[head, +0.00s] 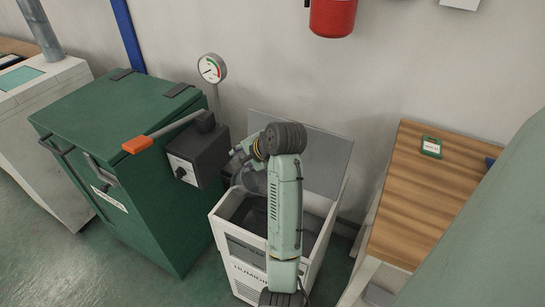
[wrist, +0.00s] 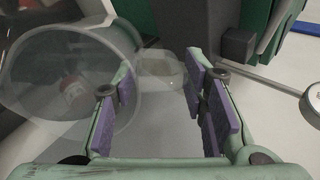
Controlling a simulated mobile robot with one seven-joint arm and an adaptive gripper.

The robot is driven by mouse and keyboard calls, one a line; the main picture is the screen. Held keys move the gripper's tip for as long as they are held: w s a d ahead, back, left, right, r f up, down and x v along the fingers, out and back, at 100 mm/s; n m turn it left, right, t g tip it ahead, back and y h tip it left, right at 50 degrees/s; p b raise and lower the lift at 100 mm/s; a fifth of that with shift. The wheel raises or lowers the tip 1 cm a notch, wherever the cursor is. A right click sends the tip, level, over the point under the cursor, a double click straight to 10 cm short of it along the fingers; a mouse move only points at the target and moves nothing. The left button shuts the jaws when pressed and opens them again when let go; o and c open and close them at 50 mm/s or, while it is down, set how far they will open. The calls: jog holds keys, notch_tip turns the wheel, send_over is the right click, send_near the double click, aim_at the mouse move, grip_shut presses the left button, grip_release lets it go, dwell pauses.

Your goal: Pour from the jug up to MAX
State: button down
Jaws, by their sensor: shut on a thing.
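The clear jug (wrist: 65,85) fills the left of the wrist view. Its see-through handle (wrist: 160,68) lies between the purple pads of my gripper (wrist: 158,90), which is shut on it. In the head view my gripper (head: 243,155) is held above the back left of the white humidifier (head: 250,277), with the jug (head: 253,182) faintly visible below it. The humidifier's grey lid (head: 318,160) stands open, and its opening is dark inside. My arm covers part of the opening. I cannot make out a MAX mark, the water level or the jug's exact tilt.
A green cabinet (head: 120,150) stands left of the humidifier. A dark box (head: 197,155) with an orange-handled lever (head: 138,145) and a round gauge (head: 212,68) are close to my gripper. A wooden-topped bench (head: 425,205) stands at right.

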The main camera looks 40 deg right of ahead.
jog(key=shift+r, duration=0.15)
jog(key=shift+s+r+t, duration=0.2)
jog(key=shift+r+t, duration=0.15)
jog(key=shift+t, duration=0.05)
jog(key=shift+s, duration=0.1)
dwell(0.4)
jog(key=shift+s+r+t, duration=0.15)
jog(key=shift+r+t, duration=0.15)
jog(key=shift+t, duration=0.1)
jog(key=shift+s+a+r+t, duration=0.1)
jog(key=shift+s+r+t, duration=0.65)
jog(key=shift+t, duration=0.25)
dwell(2.5)
